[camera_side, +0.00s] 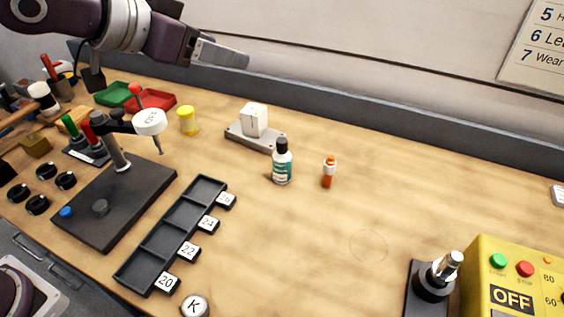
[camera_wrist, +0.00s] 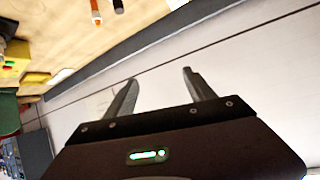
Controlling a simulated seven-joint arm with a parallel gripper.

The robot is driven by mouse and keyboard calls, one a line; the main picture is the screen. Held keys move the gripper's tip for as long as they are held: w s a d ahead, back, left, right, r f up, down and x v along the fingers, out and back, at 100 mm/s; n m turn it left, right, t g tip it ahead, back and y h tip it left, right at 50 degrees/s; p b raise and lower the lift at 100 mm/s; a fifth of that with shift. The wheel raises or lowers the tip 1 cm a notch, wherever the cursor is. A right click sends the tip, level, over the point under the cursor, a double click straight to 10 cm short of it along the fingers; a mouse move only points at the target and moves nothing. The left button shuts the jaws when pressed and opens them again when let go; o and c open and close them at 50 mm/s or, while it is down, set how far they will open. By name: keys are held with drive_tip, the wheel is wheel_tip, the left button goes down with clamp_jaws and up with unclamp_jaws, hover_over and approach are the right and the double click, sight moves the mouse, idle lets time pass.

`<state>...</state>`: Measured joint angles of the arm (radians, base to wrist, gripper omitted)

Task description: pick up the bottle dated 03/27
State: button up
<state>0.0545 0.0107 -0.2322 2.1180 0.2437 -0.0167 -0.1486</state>
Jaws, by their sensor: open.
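A bottle with a black cap and a teal and white label (camera_side: 282,163) stands upright on the bench in the side view; its date is too small to read. A small orange and white bottle (camera_side: 329,172) stands to its right, with an unreadable marking. The wrist view shows an orange and white item (camera_wrist: 96,12) and a dark cap (camera_wrist: 118,6) at its top edge. My gripper (camera_side: 240,58) is high above the back of the bench, well away from both bottles. In the wrist view its fingers (camera_wrist: 160,76) are apart and empty, against the pale wall.
A grey block with a white piece (camera_side: 254,120) stands behind the bottles. A black tray with numbered tags (camera_side: 165,238) and a dark stand (camera_side: 120,200) lie left. A yellow control box (camera_side: 515,280) is front right. Bench right of the bottles is mostly clear.

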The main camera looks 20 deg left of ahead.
drive_tip(key=h, duration=0.2)
hover_over(275, 160)
drive_tip(key=s+a, duration=0.2)
drive_tip(key=f, duration=0.1)
wheel_tip(275, 160, down, 4)
drive_tip(key=d+m, duration=0.1)
drive_tip(key=d, duration=0.1)
drive_tip(key=shift+t+h, duration=0.3)
drive_tip(key=shift+h, duration=0.1)
drive_tip(key=f, duration=1.8)
drive_tip(key=shift+w+a+f, duration=0.2)
drive_tip(key=shift+a+f, duration=0.1)
drive_tip(key=shift+a, duration=0.1)
drive_tip(key=shift+w+d+f, duration=0.1)
drive_tip(key=shift+w+f, duration=0.1)
drive_tip(key=shift+f, duration=0.1)
drive_tip(key=x, duration=0.6)
drive_tip(key=shift+w+d+f, duration=0.1)
drive_tip(key=shift+w, duration=0.15)
clamp_jaws()
